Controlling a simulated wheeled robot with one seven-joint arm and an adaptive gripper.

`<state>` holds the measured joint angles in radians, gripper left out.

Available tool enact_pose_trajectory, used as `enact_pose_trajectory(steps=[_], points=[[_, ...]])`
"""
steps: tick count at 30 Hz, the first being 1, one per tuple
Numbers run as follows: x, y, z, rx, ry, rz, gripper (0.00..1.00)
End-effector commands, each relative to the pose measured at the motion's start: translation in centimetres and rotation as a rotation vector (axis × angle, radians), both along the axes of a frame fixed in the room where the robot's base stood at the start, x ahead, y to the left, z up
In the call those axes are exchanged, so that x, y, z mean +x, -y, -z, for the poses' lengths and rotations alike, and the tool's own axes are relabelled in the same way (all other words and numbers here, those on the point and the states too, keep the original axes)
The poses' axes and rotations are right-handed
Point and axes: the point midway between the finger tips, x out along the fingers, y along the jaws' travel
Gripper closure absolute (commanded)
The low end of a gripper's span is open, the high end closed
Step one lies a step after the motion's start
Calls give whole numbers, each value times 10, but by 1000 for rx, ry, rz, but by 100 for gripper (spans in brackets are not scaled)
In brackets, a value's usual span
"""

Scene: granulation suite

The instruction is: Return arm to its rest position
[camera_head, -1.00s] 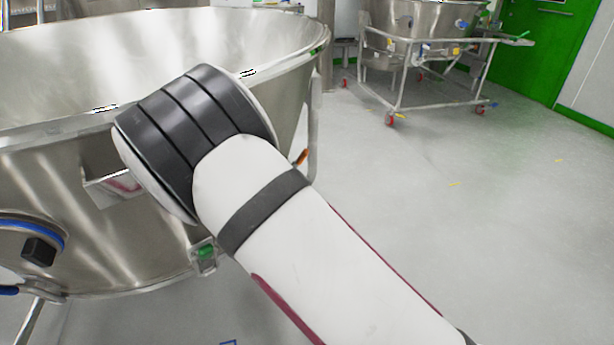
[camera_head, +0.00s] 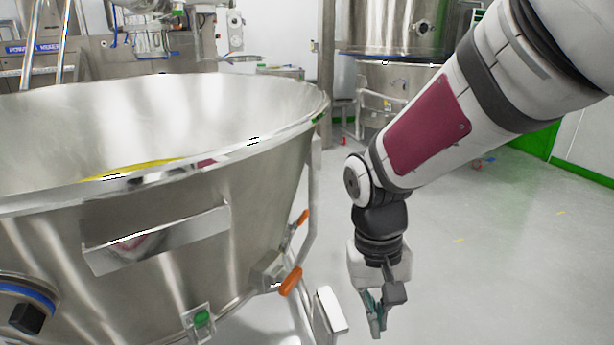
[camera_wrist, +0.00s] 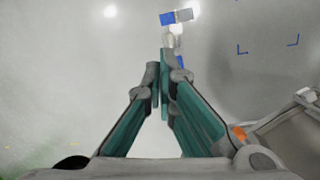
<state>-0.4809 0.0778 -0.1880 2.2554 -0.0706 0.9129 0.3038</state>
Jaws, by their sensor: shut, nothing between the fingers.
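My arm reaches in from the upper right of the head view and bends down at the wrist. My gripper (camera_head: 377,318) hangs at its end, pointing down over the grey floor, to the right of the large steel bowl (camera_head: 290,165) and apart from it. In the wrist view the teal fingers of my gripper (camera_wrist: 164,85) come together at their tips, with nothing held between them.
The bowl's frame has orange-handled casters (camera_head: 290,281) close to the left of my gripper. Another steel vessel (camera_head: 385,85) stands at the back. Open floor (camera_head: 500,260) lies to the right. Blue corner marks (camera_wrist: 268,47) show on the floor.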

Motion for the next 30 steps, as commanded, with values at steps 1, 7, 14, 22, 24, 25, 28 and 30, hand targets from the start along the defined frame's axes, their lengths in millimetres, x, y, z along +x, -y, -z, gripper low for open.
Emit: enact_pose_trajectory(steps=[1, 7, 14, 22, 24, 25, 28, 30], points=[[-12, 10, -16, 20, 10, 14, 100], [-65, 41, -59, 70, 24, 36, 100], [-131, 66, -87, 98, 55, 55, 100], [-186, 77, -95, 99, 80, 69, 100], [-197, 79, -95, 97, 86, 74, 100], [-202, 79, -95, 95, 88, 75, 100], [-216, 80, -94, 91, 96, 81, 100], [-210, 80, -109, 92, 100, 76, 100]])
